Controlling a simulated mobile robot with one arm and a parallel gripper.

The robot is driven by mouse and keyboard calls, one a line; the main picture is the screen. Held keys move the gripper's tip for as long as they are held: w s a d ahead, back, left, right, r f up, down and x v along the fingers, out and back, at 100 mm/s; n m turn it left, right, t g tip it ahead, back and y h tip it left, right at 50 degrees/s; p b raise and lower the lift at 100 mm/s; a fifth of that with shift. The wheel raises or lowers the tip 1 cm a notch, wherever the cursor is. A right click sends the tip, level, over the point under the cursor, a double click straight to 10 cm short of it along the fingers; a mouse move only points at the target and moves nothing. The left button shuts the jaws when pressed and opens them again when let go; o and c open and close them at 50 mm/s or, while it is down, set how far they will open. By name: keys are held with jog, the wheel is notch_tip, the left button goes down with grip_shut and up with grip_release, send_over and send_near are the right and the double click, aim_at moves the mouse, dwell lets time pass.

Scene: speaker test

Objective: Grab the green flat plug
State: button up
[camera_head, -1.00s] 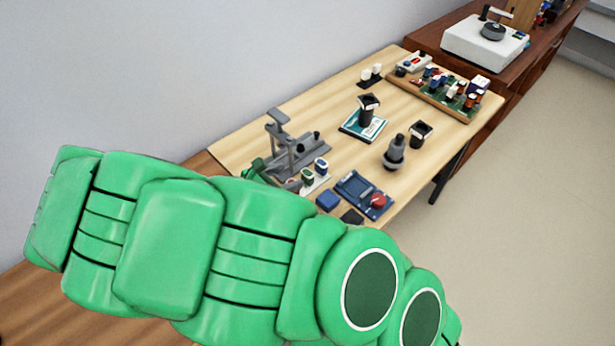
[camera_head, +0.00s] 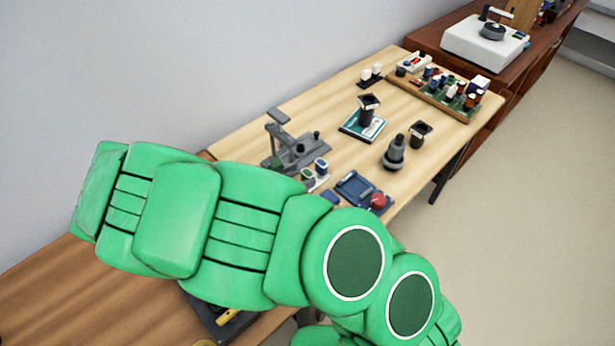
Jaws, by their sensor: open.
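A small green piece with a pale top (camera_head: 307,174), which may be the green flat plug, stands on a white strip at the near left part of the light wooden table (camera_head: 350,95). It is small and partly cut off by my green arm, so its shape is hard to tell. A similar blue piece (camera_head: 321,166) stands just right of it. My arm crosses the lower left of the view in front of the table. My gripper does not show.
A grey lever press (camera_head: 290,150) stands behind the small pieces. A blue box with a red knob (camera_head: 362,190) lies to their right.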

jog(key=shift+x, duration=1.2)
jog(key=c, duration=1.1)
jog(key=shift+r, duration=0.1)
jog(key=shift+c, duration=0.2)
